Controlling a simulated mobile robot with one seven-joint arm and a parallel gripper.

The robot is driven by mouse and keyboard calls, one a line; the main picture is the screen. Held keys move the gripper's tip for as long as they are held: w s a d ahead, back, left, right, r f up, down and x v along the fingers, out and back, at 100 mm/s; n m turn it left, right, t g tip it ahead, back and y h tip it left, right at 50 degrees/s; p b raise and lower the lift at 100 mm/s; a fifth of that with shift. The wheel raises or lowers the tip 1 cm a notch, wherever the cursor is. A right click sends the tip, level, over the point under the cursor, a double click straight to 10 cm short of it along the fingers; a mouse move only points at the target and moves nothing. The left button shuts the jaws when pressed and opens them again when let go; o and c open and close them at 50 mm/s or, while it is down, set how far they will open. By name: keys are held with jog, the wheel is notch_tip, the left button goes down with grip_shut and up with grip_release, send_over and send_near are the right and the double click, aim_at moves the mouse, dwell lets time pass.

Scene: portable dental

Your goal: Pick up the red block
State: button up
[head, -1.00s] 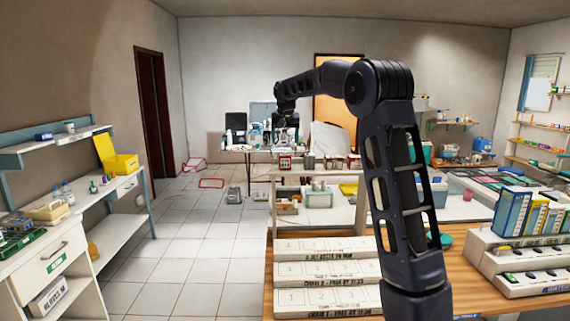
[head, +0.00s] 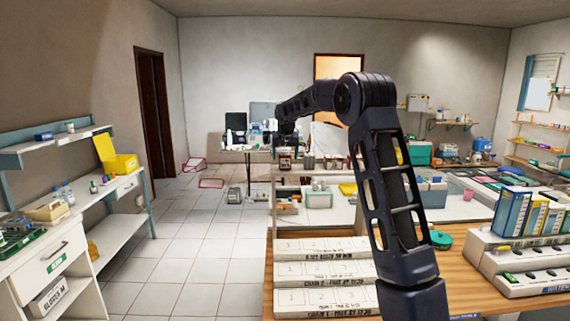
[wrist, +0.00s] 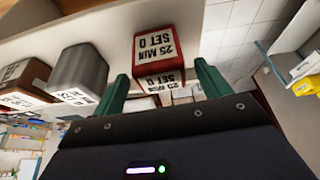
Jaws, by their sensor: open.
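The red block (wrist: 153,54), with a white label reading "25 MIN SET 0", appears upside down in the wrist view. It stands on a pale shelf (wrist: 100,25). In the head view the red block (head: 285,163) is small, on the shelf edge just below my gripper (head: 285,143). My gripper (wrist: 161,82) is open, with one green finger to each side of the block in the wrist view. I cannot tell whether the block lies fully between the fingers; no contact shows.
A grey labelled block (wrist: 78,75) stands close beside the red one, with a brown block (wrist: 25,78) beyond it. Numbered white trays (head: 320,272) sit on the wooden counter in front. Open tiled floor (head: 200,250) lies to the left.

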jog(key=shift+w+f, duration=0.25)
jog(key=shift+f, duration=0.35)
jog(key=c, duration=1.1)
jog(key=shift+r, duration=0.15)
